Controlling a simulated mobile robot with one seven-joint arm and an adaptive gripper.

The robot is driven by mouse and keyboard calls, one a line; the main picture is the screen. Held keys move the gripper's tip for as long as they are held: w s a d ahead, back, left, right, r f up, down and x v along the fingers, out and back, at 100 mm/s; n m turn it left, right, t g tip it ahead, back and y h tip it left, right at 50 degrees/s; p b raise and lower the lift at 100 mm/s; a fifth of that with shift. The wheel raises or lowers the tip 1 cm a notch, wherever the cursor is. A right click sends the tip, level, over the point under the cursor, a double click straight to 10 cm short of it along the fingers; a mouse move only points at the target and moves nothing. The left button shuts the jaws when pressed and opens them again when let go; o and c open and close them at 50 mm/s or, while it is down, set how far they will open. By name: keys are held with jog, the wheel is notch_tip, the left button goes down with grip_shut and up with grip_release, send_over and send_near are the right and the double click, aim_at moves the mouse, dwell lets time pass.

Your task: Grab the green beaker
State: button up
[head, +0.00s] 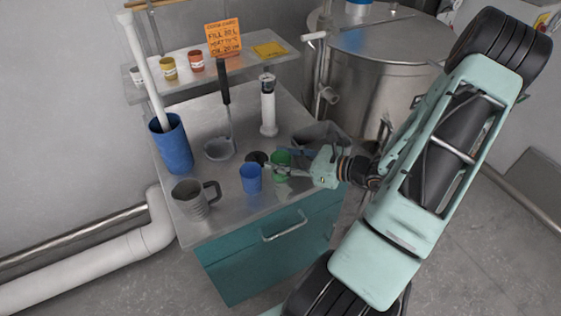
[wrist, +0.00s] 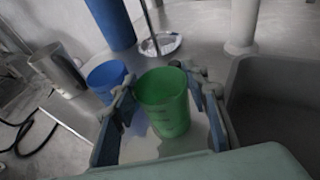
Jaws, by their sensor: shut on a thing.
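The green beaker (head: 281,160) stands on the metal counter (head: 228,196) near its right side, next to a blue cup (head: 251,178). My gripper (head: 279,167) reaches in from the right at counter height. In the wrist view the green beaker (wrist: 164,103) sits upright between my gripper's two fingers (wrist: 167,100), which are shut on it. Part of the beaker is hidden by the gripper in the head view. I cannot tell whether its base touches the counter.
The blue cup (wrist: 105,78) is close to the left finger. A grey bin (wrist: 278,95) is close on the right.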

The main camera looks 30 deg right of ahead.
jog(key=shift+r, duration=0.15)
jog(key=shift+r, duration=1.1)
jog(key=s+a+r+p, duration=0.3)
jog(key=s+r+p, duration=0.1)
jog(key=s+r, duration=0.4)
jog(key=shift+s+a+r, duration=0.35)
jog(key=shift+s+r, duration=0.05)
jog(key=shift+r, duration=0.25)
jog(key=shift+s+p, duration=0.1)
jog(key=shift+p, duration=0.4)
jog(key=p, duration=0.2)
jog(key=s+p, duration=0.1)
jog(key=p, duration=0.2)
jog(key=shift+a+r, duration=0.2)
jog(key=shift+r, duration=0.05)
jog(key=shift+p, duration=0.55)
jog(key=shift+s+a+p, duration=0.3)
jog(key=shift+p, duration=0.55)
